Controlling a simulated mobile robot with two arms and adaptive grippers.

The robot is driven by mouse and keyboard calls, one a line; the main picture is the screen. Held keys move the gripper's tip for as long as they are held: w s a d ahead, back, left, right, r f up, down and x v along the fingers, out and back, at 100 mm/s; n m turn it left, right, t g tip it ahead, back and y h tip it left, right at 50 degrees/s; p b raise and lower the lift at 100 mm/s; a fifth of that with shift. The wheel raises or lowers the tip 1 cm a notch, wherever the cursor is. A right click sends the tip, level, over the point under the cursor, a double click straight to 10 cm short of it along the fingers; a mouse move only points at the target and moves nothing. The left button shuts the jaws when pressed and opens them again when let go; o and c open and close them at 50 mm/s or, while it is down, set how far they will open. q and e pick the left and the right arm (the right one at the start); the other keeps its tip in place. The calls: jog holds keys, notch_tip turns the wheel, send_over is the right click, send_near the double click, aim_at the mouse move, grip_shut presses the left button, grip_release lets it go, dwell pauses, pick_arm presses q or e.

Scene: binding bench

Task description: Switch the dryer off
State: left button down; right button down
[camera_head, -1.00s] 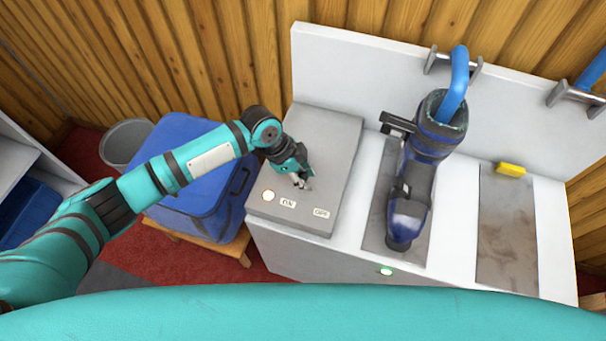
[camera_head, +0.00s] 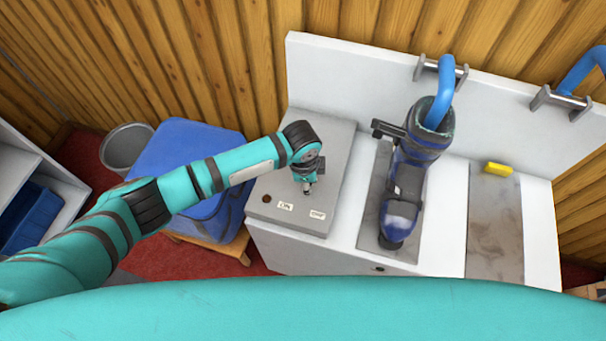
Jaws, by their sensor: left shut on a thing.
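The dryer's grey control box (camera_head: 335,150) sits at the left end of the white bench. Its sloping top carries an ON label (camera_head: 285,206) at left and an OFF label (camera_head: 318,215) at right. A round lamp (camera_head: 266,198) left of ON is dark. My left gripper (camera_head: 308,188) is over the box just above the OFF label, shut on the switch lever, which it mostly hides. My right gripper is out of view.
A small indicator (camera_head: 378,268) on the bench front is dark. A yellow block (camera_head: 498,169) lies on the right panel (camera_head: 496,230). A blue bin (camera_head: 185,150) on a wooden stool and a grey bucket (camera_head: 126,148) stand left of the bench.

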pick_arm(q)
jog(key=shift+s+d+r+t+y+p, duration=0.15)
jog(key=shift+d+t+y+p, duration=0.3)
jog(key=shift+d+y, duration=0.5)
jog(key=shift+d+t+y, duration=0.35)
jog(key=shift+y, duration=0.9)
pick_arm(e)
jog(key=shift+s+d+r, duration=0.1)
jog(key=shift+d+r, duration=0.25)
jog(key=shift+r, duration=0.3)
pick_arm(q)
jog(key=shift+s, duration=0.1)
jog(key=c, duration=1.1)
grip_release()
jog(key=shift+s+f, duration=0.1)
jog(key=shift+f, duration=0.1)
jog(key=shift+o, duration=0.2)
jog(key=shift+f, duration=0.1)
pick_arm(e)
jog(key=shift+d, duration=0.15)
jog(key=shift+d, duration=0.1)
pick_arm(q)
jog(key=v, duration=1.2)
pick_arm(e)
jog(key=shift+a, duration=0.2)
